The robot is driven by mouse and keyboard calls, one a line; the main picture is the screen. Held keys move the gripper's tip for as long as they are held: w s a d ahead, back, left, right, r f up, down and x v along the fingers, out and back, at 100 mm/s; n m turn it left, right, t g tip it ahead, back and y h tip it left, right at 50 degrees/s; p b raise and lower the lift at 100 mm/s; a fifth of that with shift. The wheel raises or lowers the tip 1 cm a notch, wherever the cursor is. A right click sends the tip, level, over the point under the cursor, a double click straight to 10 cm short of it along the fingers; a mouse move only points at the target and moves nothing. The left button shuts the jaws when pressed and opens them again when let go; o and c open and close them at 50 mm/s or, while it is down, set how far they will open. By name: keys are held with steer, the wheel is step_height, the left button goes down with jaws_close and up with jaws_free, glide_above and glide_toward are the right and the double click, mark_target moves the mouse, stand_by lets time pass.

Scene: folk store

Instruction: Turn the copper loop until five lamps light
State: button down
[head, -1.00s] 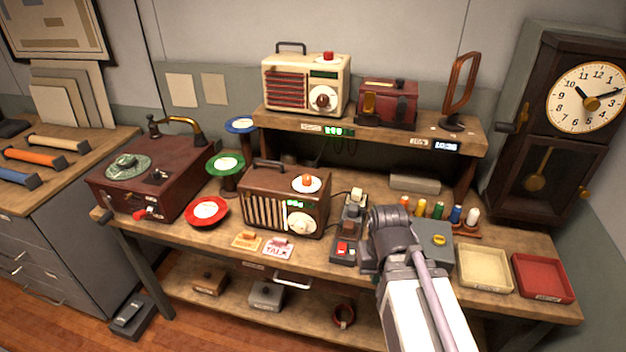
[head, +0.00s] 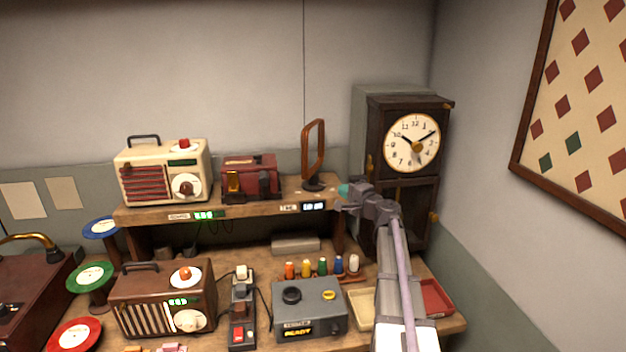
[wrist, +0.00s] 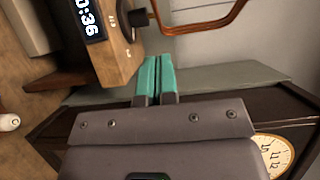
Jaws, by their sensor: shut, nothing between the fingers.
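The copper loop (head: 322,150) stands upright on its dark round base at the right end of the raised shelf. It also shows in the wrist view (wrist: 205,24), with its dark base (wrist: 138,18) beyond my fingertips. My gripper (head: 344,190) is just right of the base, near the shelf's end. In the wrist view my teal fingers (wrist: 155,76) are together and empty, close to the shelf edge and apart from the loop. Tiny pale marks (wrist: 112,20) lie on the shelf near the base; I cannot tell whether they are lit lamps.
A tall clock (head: 411,143) stands close behind and right of my gripper. A dark red box (head: 250,172) and a cream radio (head: 165,170) stand left of the loop. A time display (head: 314,206) is on the shelf front. Several coloured spools (head: 322,266) stand below.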

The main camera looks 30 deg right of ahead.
steer(key=shift+w+a, duration=0.8)
steer(key=shift+w, duration=1.25)
steer(key=shift+w+a, duration=0.8)
steer(key=shift+w, duration=1.25)
steer(key=shift+w+a, duration=0.8)
steer(key=shift+w, duration=1.25)
steer(key=shift+a, duration=0.1)
